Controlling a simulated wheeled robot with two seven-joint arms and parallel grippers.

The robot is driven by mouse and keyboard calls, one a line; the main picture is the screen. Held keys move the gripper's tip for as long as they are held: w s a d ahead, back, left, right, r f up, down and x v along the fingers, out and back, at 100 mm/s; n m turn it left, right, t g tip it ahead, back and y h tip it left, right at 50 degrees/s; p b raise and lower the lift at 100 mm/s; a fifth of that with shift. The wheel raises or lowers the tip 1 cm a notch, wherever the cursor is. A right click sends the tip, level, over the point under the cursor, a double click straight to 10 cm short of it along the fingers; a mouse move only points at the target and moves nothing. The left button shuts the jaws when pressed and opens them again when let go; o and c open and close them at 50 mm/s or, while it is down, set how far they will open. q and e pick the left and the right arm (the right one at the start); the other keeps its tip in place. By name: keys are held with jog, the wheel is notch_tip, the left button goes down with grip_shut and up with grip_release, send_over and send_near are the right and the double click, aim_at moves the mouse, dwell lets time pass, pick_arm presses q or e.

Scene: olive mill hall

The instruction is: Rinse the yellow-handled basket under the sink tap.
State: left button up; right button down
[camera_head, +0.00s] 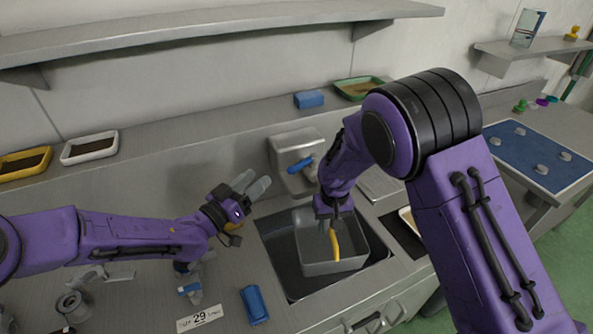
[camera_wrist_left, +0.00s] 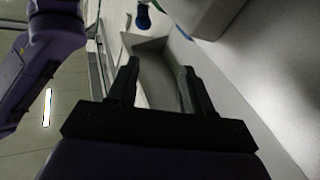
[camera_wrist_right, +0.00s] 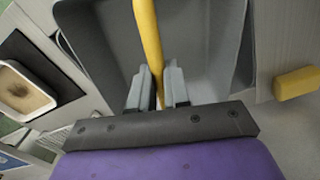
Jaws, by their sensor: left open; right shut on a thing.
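The basket (camera_head: 300,257) is a grey open box with a yellow handle (camera_head: 335,243), and it sits in or just over the dark sink basin (camera_head: 283,268). My right gripper (camera_head: 333,212) is shut on the yellow handle. In the right wrist view the handle (camera_wrist_right: 150,45) runs between the fingertips (camera_wrist_right: 159,88), with the basket's grey walls behind. The steel tap housing (camera_head: 297,146) with a blue lever (camera_head: 300,166) is on the wall behind the basket. My left gripper (camera_head: 255,184) is open and empty, left of the tap; its spread fingers (camera_wrist_left: 160,80) show in the left wrist view.
A blue block (camera_head: 254,304) and a "29" sign (camera_head: 200,318) lie on the front counter. White (camera_head: 90,147) and yellow (camera_head: 24,163) trays stand along the back left; a green tray (camera_head: 358,88) and another blue block (camera_head: 309,99) sit behind. A shelf (camera_head: 200,27) overhangs the wall.

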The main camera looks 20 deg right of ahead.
aim_at(296, 165)
pick_arm(q)
jog(key=w+d+g, duration=0.1)
jog(key=d, duration=0.3)
jog(key=w+d+g, duration=0.1)
jog(key=d, duration=0.3)
jog(key=w+d+f+n+g, duration=0.1)
jog(key=d, duration=0.3)
jog(key=shift+d, duration=0.1)
jog(key=shift+c, duration=0.3)
grip_shut()
